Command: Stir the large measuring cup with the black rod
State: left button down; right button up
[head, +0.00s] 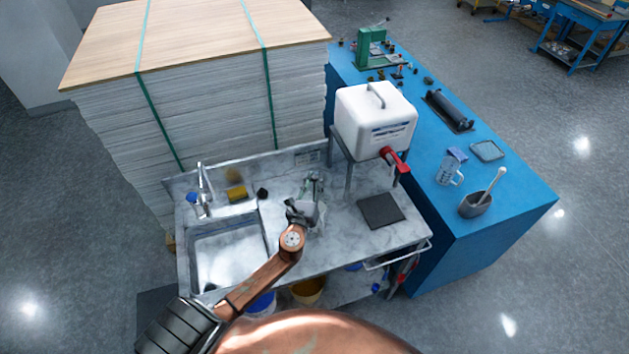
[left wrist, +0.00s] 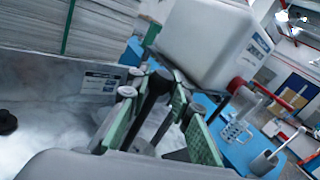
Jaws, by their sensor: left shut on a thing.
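My left gripper (head: 312,190) is above the middle of the marble counter, right of the sink. In the left wrist view its green-lined fingers (left wrist: 160,115) are closed around a black rod (left wrist: 152,95) with a rounded end. The rod's other end is hidden, and in the head view the gripper covers it. A clear measuring cup (head: 448,173) with blue markings stands on the blue table, apart from the gripper; it also shows in the left wrist view (left wrist: 234,131). A pale shape shows beside the gripper; I cannot tell if it is another cup. My right gripper is not in view.
A white tank (head: 375,118) with a red tap stands on a raised stand behind right. A dark square pad (head: 381,210) lies on the counter. A grey mortar with a pestle (head: 475,205) is on the blue table. The sink (head: 228,250) is at left.

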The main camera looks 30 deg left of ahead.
pick_arm(q)
jog(key=shift+r+p, duration=2.4)
jog(key=shift+r, duration=0.35)
notch_tip(320, 180, up, 3)
jog(key=shift+f+p, duration=0.1)
jog(key=shift+p, duration=1)
notch_tip(320, 180, up, 5)
jog(key=shift+r, duration=0.2)
notch_tip(320, 180, up, 4)
jog(key=shift+w+d, duration=0.1)
